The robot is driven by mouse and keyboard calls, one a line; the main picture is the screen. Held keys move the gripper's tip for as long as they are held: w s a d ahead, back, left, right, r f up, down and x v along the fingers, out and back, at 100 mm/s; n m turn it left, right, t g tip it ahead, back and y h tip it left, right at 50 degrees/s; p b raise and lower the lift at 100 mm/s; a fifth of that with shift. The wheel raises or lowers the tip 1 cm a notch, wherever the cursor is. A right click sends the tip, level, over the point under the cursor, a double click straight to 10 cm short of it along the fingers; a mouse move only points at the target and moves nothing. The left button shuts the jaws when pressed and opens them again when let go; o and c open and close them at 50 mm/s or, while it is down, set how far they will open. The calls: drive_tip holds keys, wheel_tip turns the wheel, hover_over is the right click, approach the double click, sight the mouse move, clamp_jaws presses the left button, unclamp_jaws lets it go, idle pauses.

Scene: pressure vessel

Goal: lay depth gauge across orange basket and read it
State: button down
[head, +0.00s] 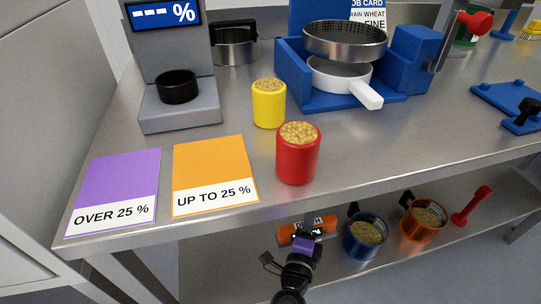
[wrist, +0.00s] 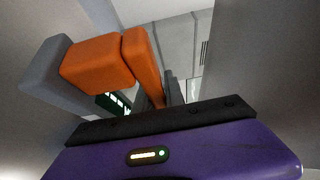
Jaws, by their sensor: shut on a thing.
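My gripper (head: 304,241), purple and black, is low in front of the bench edge in the head view. It is shut on an orange and dark depth gauge (head: 290,233) with a small label. In the wrist view the gauge's orange block (wrist: 92,62) shows beyond the purple gripper body, with a dark, lit display beside it; I cannot make out a reading. The orange basket (head: 409,232) holds grain and stands on the lower shelf, to the right of my gripper and apart from it. Whether the gauge touches the shelf is unclear.
A blue basket (head: 357,249) of grain stands on the shelf between my gripper and the orange basket. A red scoop (head: 472,206) lies farther right. On the bench above, a red cup (head: 298,160) stands near the front edge (head: 390,173).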

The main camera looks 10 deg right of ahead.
drive_tip(key=s+n+y, duration=0.1)
drive_tip(key=s+r+n+t+y, duration=0.1)
drive_tip(key=y, duration=0.1)
drive_tip(key=s+a+n+t+y, duration=0.1)
drive_tip(key=s+y, duration=0.1)
drive_tip(key=shift+a+r+n, duration=0.1)
drive_tip(key=shift+r+n, duration=0.2)
drive_tip(key=s+r+n+y+p, duration=0.2)
drive_tip(key=r+p, duration=0.8)
drive_tip(key=p, duration=1.1)
drive_tip(key=s+y, duration=0.2)
drive_tip(key=s, duration=0.2)
drive_tip(key=shift+r+n+t, duration=0.3)
